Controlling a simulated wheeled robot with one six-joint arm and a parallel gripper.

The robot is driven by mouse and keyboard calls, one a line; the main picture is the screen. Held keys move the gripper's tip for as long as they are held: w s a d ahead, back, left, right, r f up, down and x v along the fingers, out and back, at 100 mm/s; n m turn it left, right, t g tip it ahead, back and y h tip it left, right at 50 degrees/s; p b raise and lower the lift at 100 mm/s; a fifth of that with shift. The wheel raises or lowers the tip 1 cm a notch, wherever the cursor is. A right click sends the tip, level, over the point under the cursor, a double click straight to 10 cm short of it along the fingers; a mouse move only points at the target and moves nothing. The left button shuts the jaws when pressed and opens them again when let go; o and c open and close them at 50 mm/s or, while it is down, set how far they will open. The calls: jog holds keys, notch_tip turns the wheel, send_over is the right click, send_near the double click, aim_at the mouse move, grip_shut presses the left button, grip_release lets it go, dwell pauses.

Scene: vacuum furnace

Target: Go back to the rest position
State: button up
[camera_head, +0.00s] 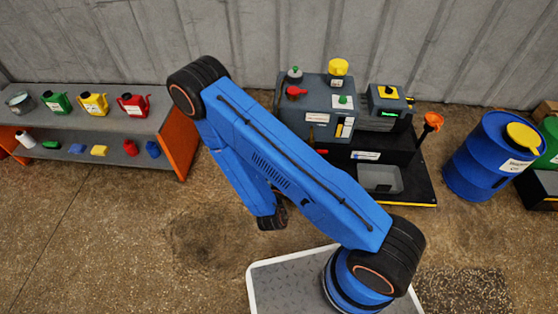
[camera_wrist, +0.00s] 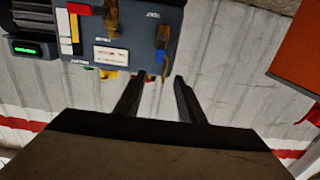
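My gripper (camera_wrist: 158,82) shows in the wrist view with its two dark fingers apart and nothing between them. In the head view my blue arm is folded across the middle, and my gripper cannot be made out there. The grey vacuum furnace machine (camera_head: 262,92) stands behind my arm, partly covered by it. In the wrist view the machine (camera_wrist: 133,30) appears upside down at the upper left, beyond the fingertips. I cannot tell how far the fingers are from it, but no contact is visible.
A shelf (camera_head: 160,98) with coloured cans and small items stands at the left. A blue barrel (camera_head: 480,165) with a yellow lid stands at the right. The floor at front left is clear.

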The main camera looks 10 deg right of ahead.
jog(key=shift+w, duration=0.1)
jog(key=w+r+m+g+y, duration=0.25)
jog(key=w+r+g, duration=0.25)
jog(key=w+r, duration=0.25)
jog(key=s+r+n+g+y, duration=0.1)
jog(key=s+r+g+y, duration=0.25)
jog(key=r, duration=1.25)
jog(key=s+d+r+n+g+y, duration=0.25)
jog(key=s+d+r, duration=0.25)
jog(key=s+r, duration=0.65)
jog(key=s+d+r+h, duration=0.1)
jog(key=s+d, duration=0.2)
jog(key=s, duration=0.3)
jog(key=s+d+r+n+g+h, duration=0.1)
jog(key=s+d+r, duration=0.1)
jog(key=s, duration=0.5)
jog(key=s+d+r+n+h, duration=0.1)
jog(key=s+d+r, duration=0.1)
jog(key=s, duration=0.5)
jog(key=shift+d, duration=0.8)
